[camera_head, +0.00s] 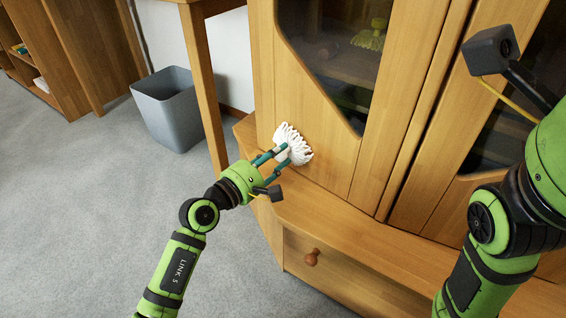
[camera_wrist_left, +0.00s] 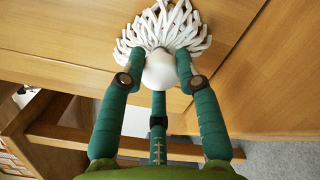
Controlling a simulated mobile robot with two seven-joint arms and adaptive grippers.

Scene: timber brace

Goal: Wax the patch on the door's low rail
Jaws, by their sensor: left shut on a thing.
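My left gripper (camera_head: 283,154) is shut on the round white handle of a white mop-like applicator (camera_head: 295,143). In the left wrist view the strands of the applicator (camera_wrist_left: 165,25) fan out against wood beyond the teal fingers (camera_wrist_left: 158,84). In the head view it is at the lower left of the wooden cabinet door (camera_head: 325,140), on or very near the low rail beneath the glass. I cannot tell how firmly it touches. No patch shows; the applicator may hide it. My right arm (camera_head: 490,225) is at the right; its gripper is out of view.
A table leg (camera_head: 203,90) stands close left of the cabinet. A grey bin (camera_head: 168,108) stands further left. Grey carpet (camera_head: 75,210) is clear at the left.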

